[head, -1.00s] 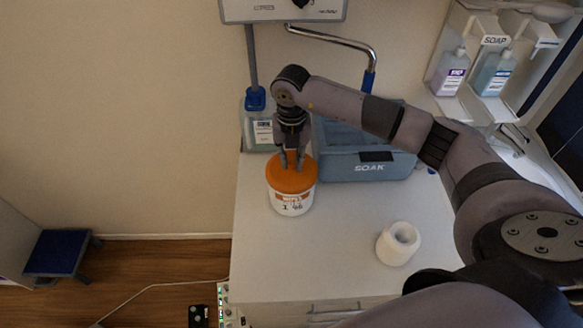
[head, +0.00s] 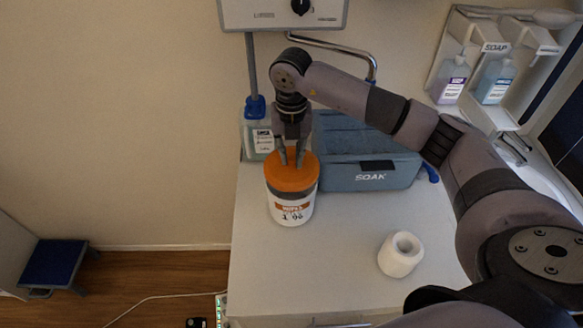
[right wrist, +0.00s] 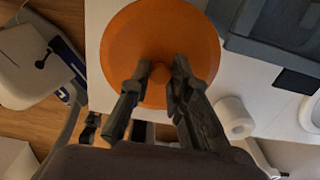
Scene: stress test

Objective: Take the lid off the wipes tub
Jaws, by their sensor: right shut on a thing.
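The wipes tub (head: 290,212) is a white cylinder with an orange and black label, upright on the counter. Its round orange lid (head: 278,178) sits higher than the white body, with a dark grey band showing between them. My right gripper (head: 291,160) points down from above and is shut on the lid's central knob. In the right wrist view the lid (right wrist: 125,45) fills the upper middle, and the fingertips (right wrist: 160,75) close on the small orange knob. The lid hides the tub from that side. My left gripper is not in view.
A blue-grey SOAK bin (head: 370,178) stands close right of the tub. A white paper roll (head: 400,256) stands front right on the counter (head: 330,270). A clear bottle (head: 258,140) is behind the tub. Soap bottles (head: 494,80) hang at the right. The front counter is mostly clear.

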